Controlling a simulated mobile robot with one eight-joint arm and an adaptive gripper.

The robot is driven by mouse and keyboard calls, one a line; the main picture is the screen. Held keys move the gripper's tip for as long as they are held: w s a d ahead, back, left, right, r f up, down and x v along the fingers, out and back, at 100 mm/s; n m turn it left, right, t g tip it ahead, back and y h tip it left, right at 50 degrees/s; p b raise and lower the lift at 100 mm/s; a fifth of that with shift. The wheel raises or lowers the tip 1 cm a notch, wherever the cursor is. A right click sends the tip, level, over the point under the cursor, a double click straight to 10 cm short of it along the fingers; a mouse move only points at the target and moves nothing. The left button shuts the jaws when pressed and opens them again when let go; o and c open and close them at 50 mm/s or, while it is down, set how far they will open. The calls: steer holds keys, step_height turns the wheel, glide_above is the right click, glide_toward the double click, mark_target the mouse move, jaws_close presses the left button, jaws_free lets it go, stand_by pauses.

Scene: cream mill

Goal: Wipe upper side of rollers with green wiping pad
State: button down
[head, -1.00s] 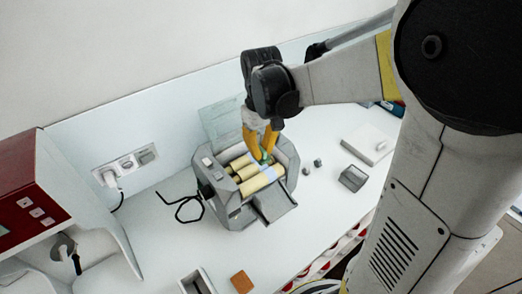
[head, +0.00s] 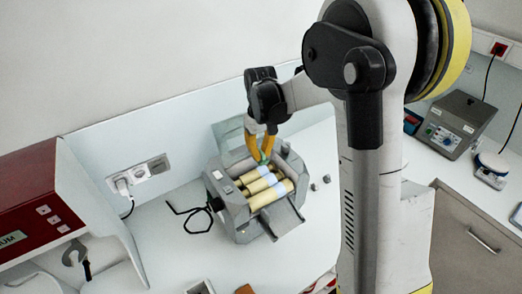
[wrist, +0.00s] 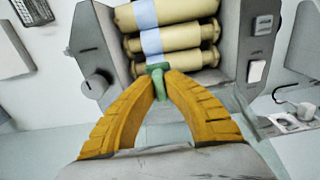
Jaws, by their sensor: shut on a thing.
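The grey mill (head: 232,212) stands on the white counter with its top open. Its cream rollers (head: 272,195) lie side by side, with a pale bluish band across their middle; they also show in the wrist view (wrist: 190,52). My gripper (head: 262,156) has orange fingers pointing down at the far edge of the rollers. It is shut on the green wiping pad (wrist: 158,76), of which a small part shows between the fingertips. The pad is at the edge of the roller nearest my gripper in the wrist view; I cannot tell whether it touches.
A red machine (head: 30,215) stands at the left. A grey control box (head: 452,122) stands far right. Small grey weights (head: 320,182) lie right of the mill.

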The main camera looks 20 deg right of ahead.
mark_target(261, 161)
step_height(261, 161, down, 3)
steer(key=shift+r+b, duration=0.15)
steer(key=shift+b, duration=0.45)
steer(key=shift+s+f, duration=0.2)
steer(key=shift+f, duration=0.15)
steer(key=s, duration=0.3)
steer(key=s+d, duration=0.1)
steer(key=s, duration=0.2)
steer(key=s+d+b, duration=0.1)
steer(key=s, duration=0.2)
steer(key=shift+r, duration=0.2)
steer(key=shift+f+b, duration=0.45)
steer(key=shift+f, duration=0.1)
steer(key=shift+w+a, duration=0.1)
